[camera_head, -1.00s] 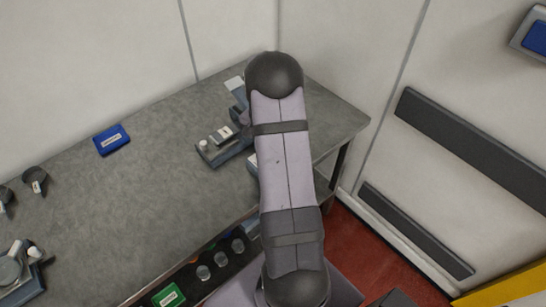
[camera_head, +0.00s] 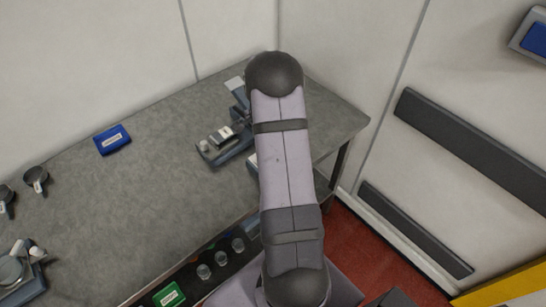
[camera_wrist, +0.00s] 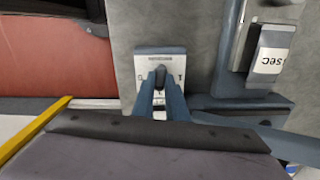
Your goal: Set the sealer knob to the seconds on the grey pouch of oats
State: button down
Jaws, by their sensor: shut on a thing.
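My gripper (camera_wrist: 160,76) shows in the wrist view, its two blue-grey fingers closed on the small dark sealer knob (camera_wrist: 160,72). The knob sits on a pale dial plate (camera_wrist: 149,61) with small marks around it; the fingers cover part of it, and I cannot read the setting surely. To the right, a dark grey pouch (camera_wrist: 267,38) carries a white label showing upside down "sec"; its number is cut off or unclear. In the head view the labelled pouch (camera_head: 223,131) lies on the blue-grey sealer (camera_head: 232,154). My arm hides the gripper there.
A blue packet (camera_head: 112,139) lies on the grey bench (camera_head: 150,185). Two dark scoops and a scale-like device (camera_head: 14,270) stand at the left. A green packet (camera_head: 169,295) and several clear cups (camera_head: 220,258) sit along the front. The bench middle is clear.

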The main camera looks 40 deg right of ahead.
jog(key=shift+s+a+m+p, duration=0.1)
jog(key=shift+m+p, duration=0.2)
jog(key=shift+m, duration=2.8)
jog(key=c, duration=1.6)
grip_release()
jog(key=shift+r+p, duration=1.95)
jog(key=shift+r, duration=0.6)
